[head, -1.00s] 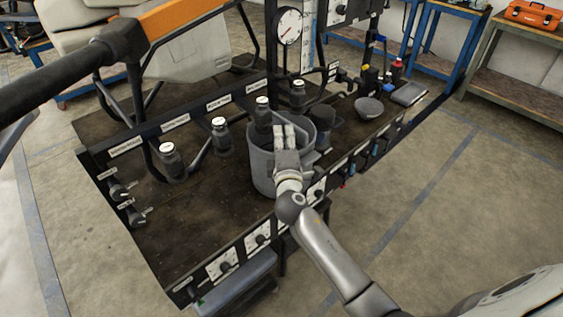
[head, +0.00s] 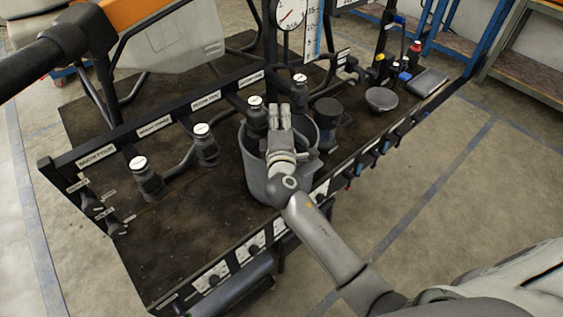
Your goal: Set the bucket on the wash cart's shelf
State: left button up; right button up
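The grey bucket (head: 262,178) stands upright at the front edge of the wash cart's dark shelf (head: 190,235), just behind the front rail. I cannot tell whether its base fully rests on the shelf. My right gripper (head: 280,114) is over the bucket's mouth, with its wrist across the near rim. Its two fingers point away from me, close side by side. The wrist hides part of the rim, and I cannot see whether the fingers grip anything. My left gripper is not in view.
Dark bottles with white caps (head: 205,145) stand behind and left of the bucket. A dark round container (head: 327,122) is close on its right, with a grey bowl (head: 381,99) beyond. A gauge (head: 290,12) rises behind. The shelf's front left is clear.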

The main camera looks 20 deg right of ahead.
jog(key=shift+s+a+r, duration=0.15)
jog(key=shift+s, duration=0.1)
jog(key=shift+s+a+r, duration=0.15)
jog(key=shift+s+r, duration=0.05)
jog(key=shift+s, duration=0.05)
jog(key=shift+c, duration=1.7)
jog(key=shift+w+f, duration=0.1)
jog(key=shift+f, duration=0.05)
grip_shut()
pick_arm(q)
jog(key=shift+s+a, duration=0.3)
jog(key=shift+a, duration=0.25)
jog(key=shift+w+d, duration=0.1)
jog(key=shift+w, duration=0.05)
